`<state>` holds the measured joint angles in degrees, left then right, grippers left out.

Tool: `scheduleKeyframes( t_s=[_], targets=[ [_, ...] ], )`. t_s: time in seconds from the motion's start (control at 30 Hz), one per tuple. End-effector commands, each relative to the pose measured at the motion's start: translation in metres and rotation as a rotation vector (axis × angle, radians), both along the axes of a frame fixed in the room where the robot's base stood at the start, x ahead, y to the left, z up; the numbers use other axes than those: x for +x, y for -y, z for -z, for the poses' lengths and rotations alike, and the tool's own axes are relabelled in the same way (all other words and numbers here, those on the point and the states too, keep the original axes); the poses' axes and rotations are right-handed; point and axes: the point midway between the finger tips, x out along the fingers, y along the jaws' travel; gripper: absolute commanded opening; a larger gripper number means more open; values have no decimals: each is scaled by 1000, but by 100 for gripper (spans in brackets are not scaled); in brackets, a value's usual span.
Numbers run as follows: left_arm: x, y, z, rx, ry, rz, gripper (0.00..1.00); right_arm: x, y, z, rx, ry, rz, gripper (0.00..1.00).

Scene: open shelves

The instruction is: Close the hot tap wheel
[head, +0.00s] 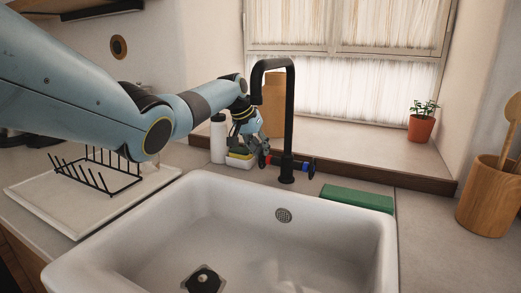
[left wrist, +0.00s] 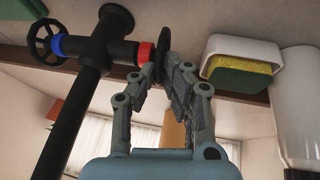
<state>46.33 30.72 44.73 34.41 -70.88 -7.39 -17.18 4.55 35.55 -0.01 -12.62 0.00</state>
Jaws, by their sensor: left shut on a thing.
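The black tap (head: 289,120) stands behind the sink. Its hot wheel (left wrist: 164,43), with a red ring (left wrist: 147,53) on its stem, is seen nearly edge-on in the left wrist view; in the head view the red ring (head: 267,161) shows by my fingers. The cold wheel (left wrist: 45,41), with a blue ring, is on the opposite side. My left gripper (head: 260,146) reaches in from the left and is shut on the hot wheel; its fingers (left wrist: 166,77) lie either side of the rim. Part of the wheel is hidden by the fingers. My right gripper is not in view.
A white holder (head: 240,162) with a yellow and green sponge and a white bottle (head: 218,140) stand close by my gripper. A drying rack (head: 95,175) is at left. A green block (head: 357,198) lies right of the tap. The sink (head: 240,225) is open in front.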

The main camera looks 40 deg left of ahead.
Motion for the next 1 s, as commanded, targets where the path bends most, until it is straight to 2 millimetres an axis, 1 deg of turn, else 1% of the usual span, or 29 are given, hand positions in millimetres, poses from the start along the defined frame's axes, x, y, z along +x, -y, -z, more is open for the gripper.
scheduleKeyframes(
  t_s=[0.23,0.27,0.43,0.63,0.77,0.87,1.0],
  targets=[
    [0,2,1,-4,-2,2,0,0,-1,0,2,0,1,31],
    [0,2,1,-4,-2,2,10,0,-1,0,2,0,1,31],
    [0,2,1,-3,-1,1,32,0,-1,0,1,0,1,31],
    [0,1,0,-2,1,0,32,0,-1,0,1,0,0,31],
    [-1,0,-2,-1,1,-1,32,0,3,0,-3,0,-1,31],
    [-5,-1,-11,0,3,0,32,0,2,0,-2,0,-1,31],
    [-17,-3,-32,4,2,1,32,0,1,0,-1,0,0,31]
  ],
)
